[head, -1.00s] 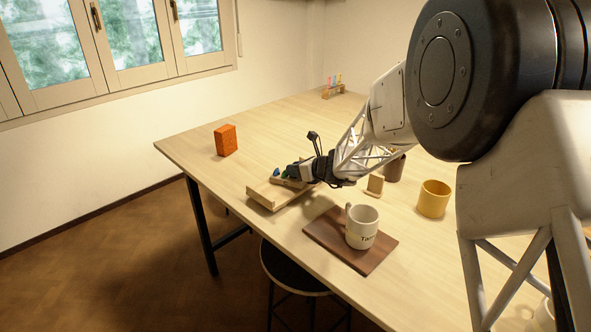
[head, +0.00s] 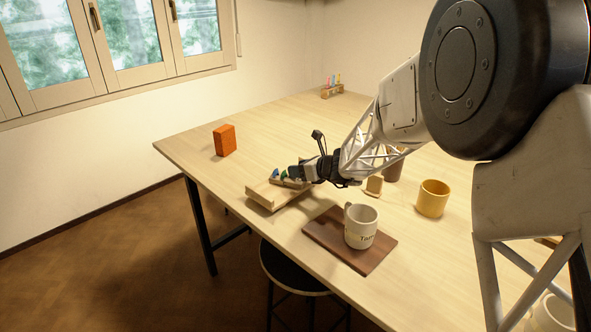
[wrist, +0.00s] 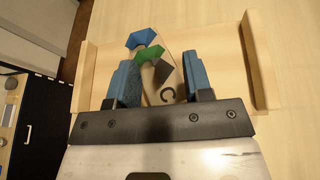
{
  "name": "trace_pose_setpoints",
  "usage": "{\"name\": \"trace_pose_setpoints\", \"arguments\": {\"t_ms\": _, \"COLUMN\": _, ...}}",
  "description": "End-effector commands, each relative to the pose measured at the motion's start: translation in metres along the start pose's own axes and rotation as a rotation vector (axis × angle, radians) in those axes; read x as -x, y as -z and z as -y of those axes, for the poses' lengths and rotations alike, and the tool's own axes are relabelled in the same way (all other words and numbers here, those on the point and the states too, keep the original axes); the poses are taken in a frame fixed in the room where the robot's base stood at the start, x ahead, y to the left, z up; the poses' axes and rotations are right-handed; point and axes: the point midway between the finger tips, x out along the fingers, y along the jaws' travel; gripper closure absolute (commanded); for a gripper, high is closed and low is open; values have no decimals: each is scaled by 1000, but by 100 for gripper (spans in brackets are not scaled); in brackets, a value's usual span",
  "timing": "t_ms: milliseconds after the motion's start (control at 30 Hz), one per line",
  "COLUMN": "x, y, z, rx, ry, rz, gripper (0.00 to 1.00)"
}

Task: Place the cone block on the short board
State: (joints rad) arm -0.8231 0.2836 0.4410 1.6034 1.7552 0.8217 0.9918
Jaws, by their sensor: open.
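The cone block (wrist: 160,93) is a small pale wooden block marked "C" with blue, green and dark cones. It rests on a light wooden board with a raised strip at each end, which I take as the short board (wrist: 222,62). In the head view the cone block (head: 289,183) sits on this board (head: 262,197), near the table's left-front edge. My gripper (wrist: 161,66) is open, its blue-padded fingers on either side of the block. In the head view my gripper (head: 293,172) reaches in from the right and hides part of the block.
A dark brown board (head: 325,240) with a white mug (head: 360,228) lies in front. A yellow cup (head: 433,199), a brown cup (head: 393,168) and a small wooden stand (head: 374,186) are right. An orange brick (head: 225,141) and another cone holder (head: 332,90) stand farther back.

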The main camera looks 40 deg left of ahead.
Motion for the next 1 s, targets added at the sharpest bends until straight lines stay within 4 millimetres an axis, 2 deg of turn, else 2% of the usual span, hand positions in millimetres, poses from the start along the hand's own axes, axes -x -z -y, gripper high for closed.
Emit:
{"name": "trace_pose_setpoints", "arguments": {"t_ms": 400, "x": 63, "y": 0, "z": 0, "rx": -2, "ry": 2, "rz": 1, "gripper": 54}}
{"name": "trace_pose_setpoints", "arguments": {"t_ms": 600, "x": 87, "y": 0, "z": 1, "rx": -1, "ry": 2, "rz": 0, "gripper": 54}}
{"name": "trace_pose_setpoints", "arguments": {"t_ms": 800, "x": 98, "y": 0, "z": 0, "rx": -1, "ry": 1, "rz": 0, "gripper": 54}}
{"name": "trace_pose_setpoints", "arguments": {"t_ms": 1000, "x": 99, "y": 0, "z": 0, "rx": -1, "ry": 1, "rz": 0, "gripper": 54}}
